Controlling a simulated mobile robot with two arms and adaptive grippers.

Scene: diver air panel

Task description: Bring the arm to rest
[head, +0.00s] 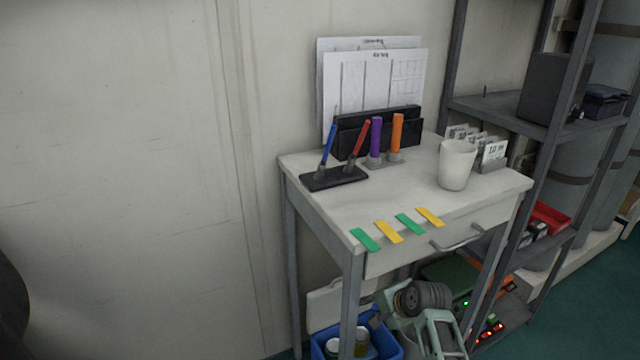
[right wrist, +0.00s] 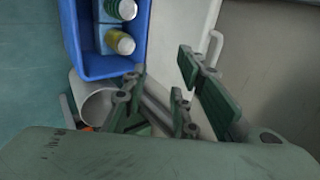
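My right arm and gripper (head: 425,320) show low in the head view, in front of the lower part of the small white table (head: 415,205). In the right wrist view the right gripper (right wrist: 172,85) has its green-padded fingers spread apart. I see nothing held between them. A blue bin (right wrist: 72,45) with jars lies beyond the fingers in that view. My left gripper is not in view.
On the table stand a white cup (head: 457,165), a pen holder (head: 333,178), purple and orange markers, and green and yellow strips along the front edge. A metal shelf (head: 520,120) stands at right. The wall side at left is clear.

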